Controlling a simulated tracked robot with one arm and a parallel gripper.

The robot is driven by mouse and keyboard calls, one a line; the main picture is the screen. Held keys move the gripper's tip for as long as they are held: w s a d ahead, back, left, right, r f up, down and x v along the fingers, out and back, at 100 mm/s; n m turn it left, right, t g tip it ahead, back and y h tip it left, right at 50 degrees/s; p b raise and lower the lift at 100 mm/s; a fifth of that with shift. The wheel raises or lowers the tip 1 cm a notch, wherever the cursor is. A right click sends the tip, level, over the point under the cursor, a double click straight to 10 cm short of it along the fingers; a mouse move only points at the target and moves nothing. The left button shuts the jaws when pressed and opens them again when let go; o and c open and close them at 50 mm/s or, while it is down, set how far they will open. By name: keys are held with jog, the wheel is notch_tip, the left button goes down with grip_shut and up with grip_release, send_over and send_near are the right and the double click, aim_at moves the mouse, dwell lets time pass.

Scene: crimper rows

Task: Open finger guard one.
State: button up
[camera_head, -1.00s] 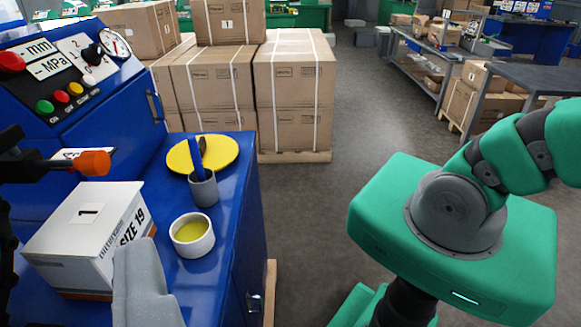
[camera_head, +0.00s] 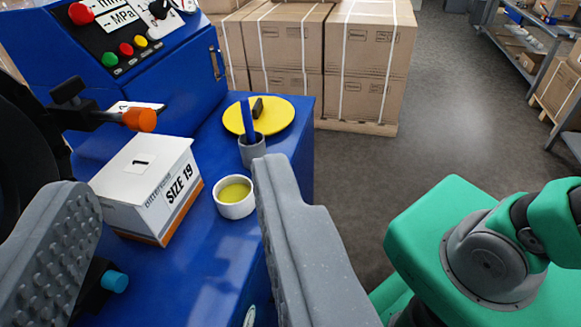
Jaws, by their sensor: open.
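No part in view is clearly marked as finger guard one. At the left, a black machine part (camera_head: 25,135) carries a black rod ending in an orange knob (camera_head: 138,119). A small white plate with a mark lies just behind the knob. A blue-tipped black piece (camera_head: 115,281) shows lower down, beside my left finger. My gripper (camera_head: 172,185) is open and empty, its two grey fingers wide apart. In the picture the orange knob is above and between the fingertips, apart from both. The left finger covers part of the black machine.
A white box marked 1 and SIZE 19 (camera_head: 150,185), a cup of yellow stuff (camera_head: 235,197), a grey holder (camera_head: 252,150) and a yellow disc (camera_head: 280,114) stand on the blue bench (camera_head: 200,270). A control panel (camera_head: 125,35) stands behind. Stacked cartons (camera_head: 365,60) are beyond.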

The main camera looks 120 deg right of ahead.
jog(key=shift+s+b, duration=0.35)
jog(key=shift+s, duration=0.25)
